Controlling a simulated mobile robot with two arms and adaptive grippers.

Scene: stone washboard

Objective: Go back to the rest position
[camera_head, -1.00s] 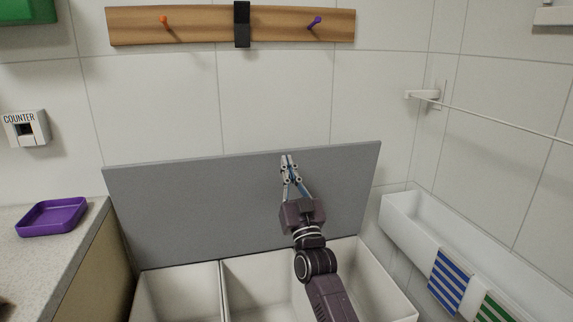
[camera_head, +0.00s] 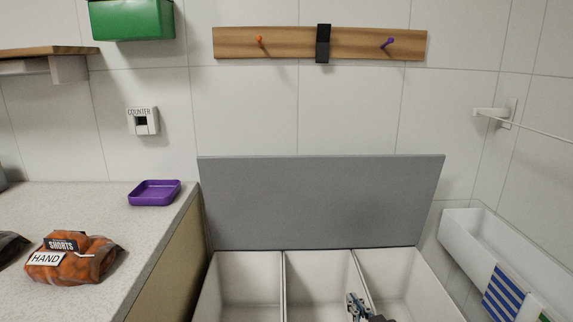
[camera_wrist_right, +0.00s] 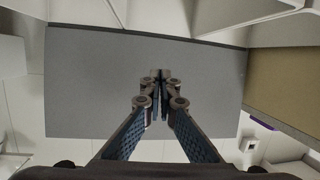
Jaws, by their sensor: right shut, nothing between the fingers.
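My right gripper (camera_head: 354,303) shows at the bottom of the head view, in front of and over the open white bin. It is shut and empty. In the right wrist view its fingertips (camera_wrist_right: 160,76) meet in front of the grey lid. The grey lid (camera_head: 320,200) stands raised against the tiled wall, behind the bin's compartments. It also fills the middle of the right wrist view (camera_wrist_right: 90,85). The gripper looks apart from the lid. My left gripper is not in view.
The bin (camera_head: 246,275) has three compartments, which look empty. At left, a counter (camera_head: 150,230) holds a purple tray (camera_head: 155,199) and an orange-brown bag labelled SHORTS and HAND (camera_head: 72,267). A white trough (camera_head: 478,235) with striped cloths (camera_head: 502,293) stands at right.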

